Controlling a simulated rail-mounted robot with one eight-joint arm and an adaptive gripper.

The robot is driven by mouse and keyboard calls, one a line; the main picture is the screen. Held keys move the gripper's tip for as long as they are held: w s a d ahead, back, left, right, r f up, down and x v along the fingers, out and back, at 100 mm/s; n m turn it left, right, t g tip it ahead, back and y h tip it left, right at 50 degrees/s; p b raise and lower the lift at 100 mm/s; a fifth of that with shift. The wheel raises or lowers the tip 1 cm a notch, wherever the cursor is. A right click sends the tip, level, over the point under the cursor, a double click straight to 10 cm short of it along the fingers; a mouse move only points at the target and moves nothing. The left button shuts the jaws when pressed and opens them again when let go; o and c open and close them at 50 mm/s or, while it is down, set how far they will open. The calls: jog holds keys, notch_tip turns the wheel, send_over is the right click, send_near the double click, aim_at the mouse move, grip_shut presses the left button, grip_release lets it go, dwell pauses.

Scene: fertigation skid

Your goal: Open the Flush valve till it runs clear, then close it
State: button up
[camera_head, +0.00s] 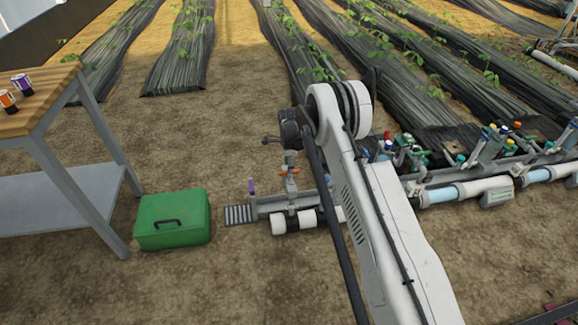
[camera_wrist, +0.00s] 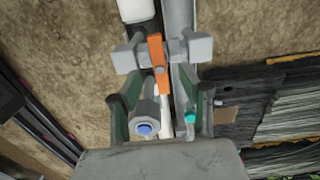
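A valve with an orange lever handle (camera_wrist: 157,62) sits on a grey pipe fitting in the wrist view, just beyond my fingertips. A valve with orange on it (camera_head: 289,172) stands near the left end of the skid in the head view. No label reading Flush is legible. My gripper (camera_wrist: 160,108) is open, its two dark fingers apart. A grey cylinder with a blue end (camera_wrist: 145,128) and a small teal knob (camera_wrist: 191,117) show between the fingers; I cannot tell whether anything is touched. In the head view my arm hides part of the skid.
The skid's pipe (camera_head: 465,190) runs right with several coloured valves. A green box (camera_head: 172,219) lies on the soil left of the skid, near a grated drain (camera_head: 238,215). A wooden-topped table (camera_head: 40,100) holds small containers at left. Planted rows lie behind.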

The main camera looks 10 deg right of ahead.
jog(key=shift+f, duration=0.1)
jog(key=shift+f, duration=2.2)
grip_shut()
